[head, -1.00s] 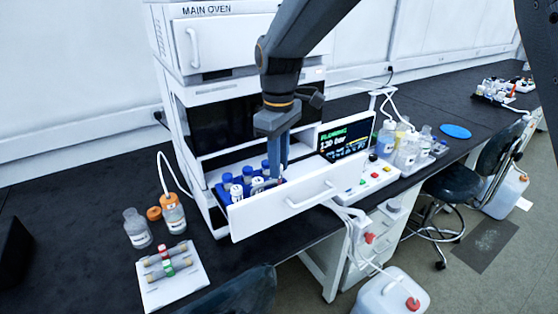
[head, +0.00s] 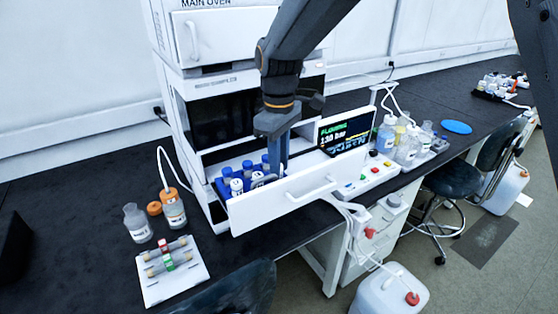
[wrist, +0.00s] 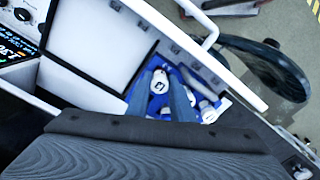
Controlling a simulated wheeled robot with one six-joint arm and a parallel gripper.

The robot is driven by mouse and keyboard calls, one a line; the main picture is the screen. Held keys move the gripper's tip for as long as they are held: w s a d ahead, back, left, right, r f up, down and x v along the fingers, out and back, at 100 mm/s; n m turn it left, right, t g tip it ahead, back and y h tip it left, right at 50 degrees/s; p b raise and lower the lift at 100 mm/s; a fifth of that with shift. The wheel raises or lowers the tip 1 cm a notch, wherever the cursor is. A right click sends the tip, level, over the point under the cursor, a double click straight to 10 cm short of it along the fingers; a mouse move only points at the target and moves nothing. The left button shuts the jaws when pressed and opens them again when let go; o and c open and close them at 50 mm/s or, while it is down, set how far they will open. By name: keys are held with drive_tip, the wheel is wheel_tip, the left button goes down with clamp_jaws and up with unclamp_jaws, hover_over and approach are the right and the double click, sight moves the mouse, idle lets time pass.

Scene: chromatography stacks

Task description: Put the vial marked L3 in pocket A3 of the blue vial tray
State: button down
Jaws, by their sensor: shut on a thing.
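The blue vial tray (head: 222,188) sits in the pulled-out white drawer and holds several vials, some with blue caps (head: 247,166) and some with white, marked tops (head: 236,186). My gripper (head: 279,172) points down into the right part of the drawer, just behind its front panel. In the wrist view my gripper (wrist: 165,90) is shut on a vial with a white, dark-marked top (wrist: 157,82). Its mark is too small to read. The drawer front hides the fingertips in the head view, and pocket letters cannot be read.
The drawer front (head: 290,200) stands close before my gripper, with the oven stack (head: 225,110) behind. A display (head: 345,132) and a button panel (head: 375,175) are to the right. Bottles (head: 138,222) and a white rack (head: 172,272) stand at left.

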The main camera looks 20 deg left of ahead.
drive_tip(key=c, duration=1.1)
unclamp_jaws()
drive_tip(key=shift+r, duration=0.15)
drive_tip(key=shift+r+p, duration=2.6)
drive_tip(key=shift+r, duration=0.8)
